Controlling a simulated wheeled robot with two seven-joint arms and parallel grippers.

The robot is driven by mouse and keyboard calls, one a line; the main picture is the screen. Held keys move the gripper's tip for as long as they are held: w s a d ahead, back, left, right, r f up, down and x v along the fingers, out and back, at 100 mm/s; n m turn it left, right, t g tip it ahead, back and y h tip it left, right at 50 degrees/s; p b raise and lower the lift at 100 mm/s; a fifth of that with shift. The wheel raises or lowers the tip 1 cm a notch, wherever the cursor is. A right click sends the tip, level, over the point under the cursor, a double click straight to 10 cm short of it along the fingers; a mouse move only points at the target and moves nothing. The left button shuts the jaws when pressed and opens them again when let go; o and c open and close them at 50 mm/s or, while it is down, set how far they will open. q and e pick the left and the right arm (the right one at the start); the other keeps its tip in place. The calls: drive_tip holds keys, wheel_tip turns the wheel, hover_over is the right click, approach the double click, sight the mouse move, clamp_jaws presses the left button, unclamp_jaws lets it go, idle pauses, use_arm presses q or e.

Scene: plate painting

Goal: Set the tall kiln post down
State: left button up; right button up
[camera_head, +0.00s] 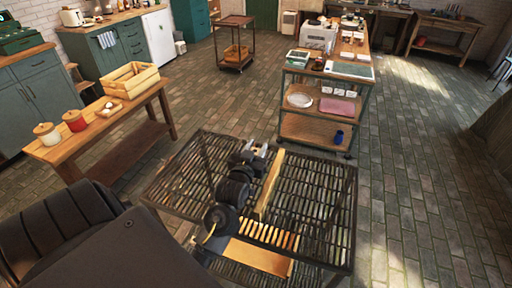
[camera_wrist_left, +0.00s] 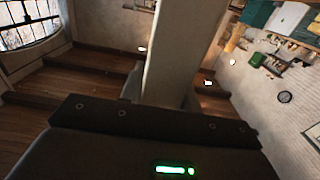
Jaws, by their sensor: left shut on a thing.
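The tall kiln post (camera_head: 268,187) is a long, narrow, pale yellow bar above the slatted metal table in the head view. My left gripper (camera_head: 262,150) is shut on the post near its far end in that view. In the left wrist view the post (camera_wrist_left: 172,55) is a broad beige bar rising from between the fingers, which are mostly hidden by the gripper body. I cannot tell whether the post's lower end touches the table. My right gripper is in neither view.
A wooden bench (camera_head: 150,100) with jars and a crate stands left; a shelved cart (camera_head: 318,131) stands behind.

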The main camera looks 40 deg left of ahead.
use_arm(q)
drive_tip(key=shift+f, duration=0.3)
drive_tip(key=o, duration=1.1)
